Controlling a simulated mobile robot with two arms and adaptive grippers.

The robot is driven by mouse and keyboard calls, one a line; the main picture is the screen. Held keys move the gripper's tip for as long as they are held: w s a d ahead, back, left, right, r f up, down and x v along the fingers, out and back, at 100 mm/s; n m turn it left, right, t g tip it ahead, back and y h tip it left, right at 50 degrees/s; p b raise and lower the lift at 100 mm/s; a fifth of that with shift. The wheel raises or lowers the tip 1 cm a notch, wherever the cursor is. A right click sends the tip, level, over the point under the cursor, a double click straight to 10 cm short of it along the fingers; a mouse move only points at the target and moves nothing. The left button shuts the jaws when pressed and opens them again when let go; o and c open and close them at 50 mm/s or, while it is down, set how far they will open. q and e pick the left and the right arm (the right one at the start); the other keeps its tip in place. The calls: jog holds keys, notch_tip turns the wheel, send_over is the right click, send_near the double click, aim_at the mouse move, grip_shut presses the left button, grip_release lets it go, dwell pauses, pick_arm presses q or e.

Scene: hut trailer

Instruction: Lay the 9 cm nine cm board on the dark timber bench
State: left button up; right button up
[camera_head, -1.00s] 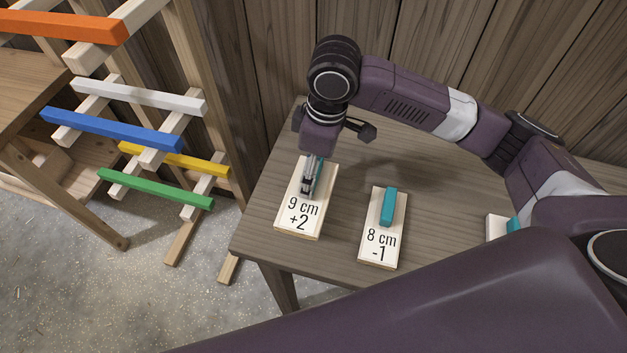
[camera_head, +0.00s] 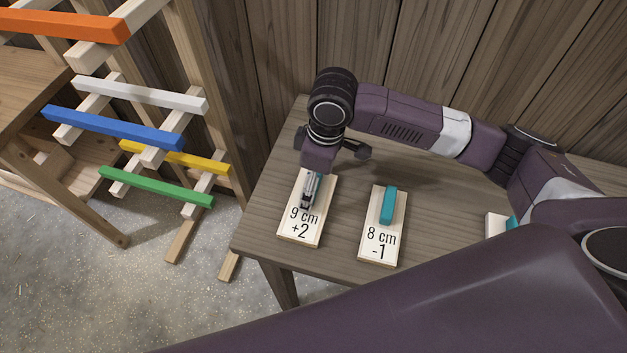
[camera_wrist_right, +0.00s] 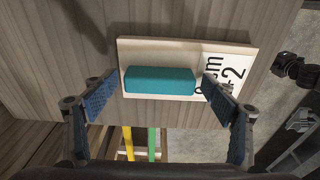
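The 9 cm board (camera_head: 302,236) is a pale board marked "9 cm +2" with a teal handle block (camera_wrist_right: 160,79). It looks flat on the grey-brown timber bench (camera_head: 440,220), near the bench's left end. My right gripper (camera_head: 312,190) is down over the handle and partly hides it in the head view. In the right wrist view the board's bare edge (camera_wrist_right: 222,57) shows, and the two fingers stand apart at the handle's ends, with a small gap visible at each. The gripper looks open.
A board marked "8 cm -1" (camera_head: 380,245) lies to the right on the bench. A third pale board (camera_head: 495,228) is partly hidden behind my arm. A wooden rack with coloured bars (camera_head: 140,130) stands left of the bench. The plank wall (camera_head: 440,60) is behind.

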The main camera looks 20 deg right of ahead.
aim_at(320, 192)
jog(key=shift+r, duration=0.1)
notch_tip(320, 192, up, 12)
jog(key=d+b, duration=0.1)
jog(key=shift+s, duration=0.4)
jog(key=shift+d, duration=0.1)
dwell(0.4)
